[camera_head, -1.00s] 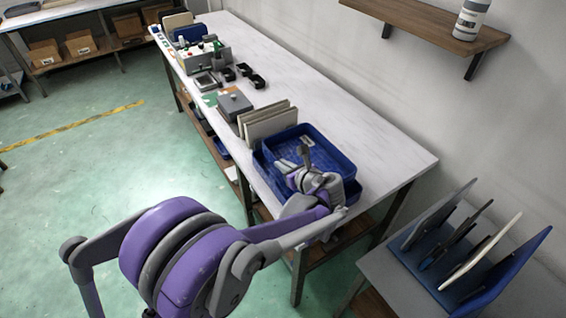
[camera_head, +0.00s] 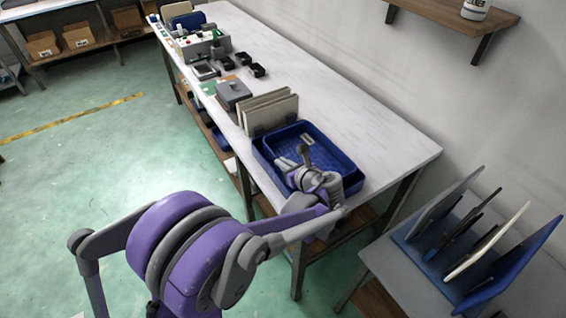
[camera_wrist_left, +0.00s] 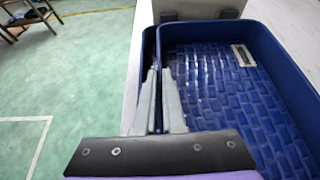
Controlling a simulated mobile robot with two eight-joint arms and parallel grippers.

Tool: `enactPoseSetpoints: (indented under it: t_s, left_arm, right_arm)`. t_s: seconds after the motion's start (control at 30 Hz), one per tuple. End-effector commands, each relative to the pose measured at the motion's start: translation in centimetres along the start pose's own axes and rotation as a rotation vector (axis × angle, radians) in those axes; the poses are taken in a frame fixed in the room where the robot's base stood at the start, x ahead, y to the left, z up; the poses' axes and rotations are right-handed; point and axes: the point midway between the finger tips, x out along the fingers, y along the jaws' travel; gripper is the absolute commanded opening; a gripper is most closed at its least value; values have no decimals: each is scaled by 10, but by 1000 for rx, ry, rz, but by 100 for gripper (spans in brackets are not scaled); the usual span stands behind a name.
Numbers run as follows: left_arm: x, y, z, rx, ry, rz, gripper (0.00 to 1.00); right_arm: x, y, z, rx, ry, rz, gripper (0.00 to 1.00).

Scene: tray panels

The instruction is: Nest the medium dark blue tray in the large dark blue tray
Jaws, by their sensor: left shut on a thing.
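The medium dark blue tray (camera_head: 335,151) is at the near end of the white table, over the large dark blue tray (camera_head: 262,157). The large tray's rim shows along the left and near right of it. My left gripper (camera_head: 297,166) is shut on the medium tray's near left wall. In the left wrist view the fingers (camera_wrist_left: 160,105) straddle that wall, and the medium tray's patterned floor (camera_wrist_left: 225,95) and a small label show. A strip of the large tray (camera_wrist_left: 147,50) shows left of it. Whether the medium tray rests on the large tray's floor is unclear. My right gripper is not in view.
Upright beige panels (camera_head: 270,111) stand in a holder just behind the trays. A grey box (camera_head: 233,95) and small black parts lie farther along the table (camera_head: 375,145). A rack of upright panels (camera_head: 470,250) stands at the right. The table is clear right of the trays.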

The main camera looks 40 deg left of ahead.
Motion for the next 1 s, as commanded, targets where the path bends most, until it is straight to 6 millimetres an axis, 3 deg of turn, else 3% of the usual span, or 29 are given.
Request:
enactPoseSetpoints:
  t_s: [0.13,0.3,0.37,0.7,1.0]
  left_arm:
    - [0,0,0,0,0,0,0]
    - [0,0,0,0,0,0,34]
    - [0,0,0,0,0,0,42]
    - [-1,0,1,0,0,0,42]
    - [-8,0,16,0,0,0,42]
  right_arm:
    - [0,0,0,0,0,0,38]
    - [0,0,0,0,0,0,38]
    - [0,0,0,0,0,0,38]
    - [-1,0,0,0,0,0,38]
    - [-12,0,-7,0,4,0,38]
